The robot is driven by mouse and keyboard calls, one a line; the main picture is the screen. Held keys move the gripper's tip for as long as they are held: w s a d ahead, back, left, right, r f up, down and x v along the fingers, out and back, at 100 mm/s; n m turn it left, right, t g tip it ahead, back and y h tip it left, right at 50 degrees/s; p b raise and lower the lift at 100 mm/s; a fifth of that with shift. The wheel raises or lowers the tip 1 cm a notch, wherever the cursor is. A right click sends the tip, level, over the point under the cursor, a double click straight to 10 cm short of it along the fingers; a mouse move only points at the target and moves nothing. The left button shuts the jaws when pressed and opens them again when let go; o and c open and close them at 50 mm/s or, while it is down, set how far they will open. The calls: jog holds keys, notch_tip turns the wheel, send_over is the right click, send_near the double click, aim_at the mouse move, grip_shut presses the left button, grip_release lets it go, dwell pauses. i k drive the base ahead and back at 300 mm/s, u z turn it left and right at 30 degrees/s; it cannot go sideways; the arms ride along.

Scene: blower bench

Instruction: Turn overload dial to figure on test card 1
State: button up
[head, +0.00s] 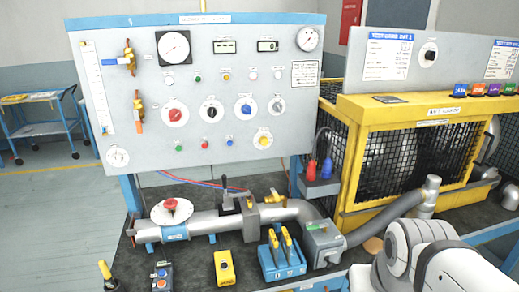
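Another black-knobbed dial (428,54) is on the board at the right. Their lettering is too small to read, so I cannot tell which is the overload dial. Printed cards show on that board, one at its left (389,50) and one at its right (501,60); I cannot read their figures. My gripper is out of view; only my white arm shows at bottom right.
A pipe with a red handwheel (170,205) runs along the bench before the panel. A blue double-lever box (281,258), a yellow button box (224,268) and a grey hose (385,220) stand nearby. A yellow mesh cage (400,105) fills the right.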

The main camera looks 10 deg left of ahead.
aim_at(264, 141)
jog(key=u, duration=0.1)
jog(key=i, duration=1)
jog(key=u, duration=0.05)
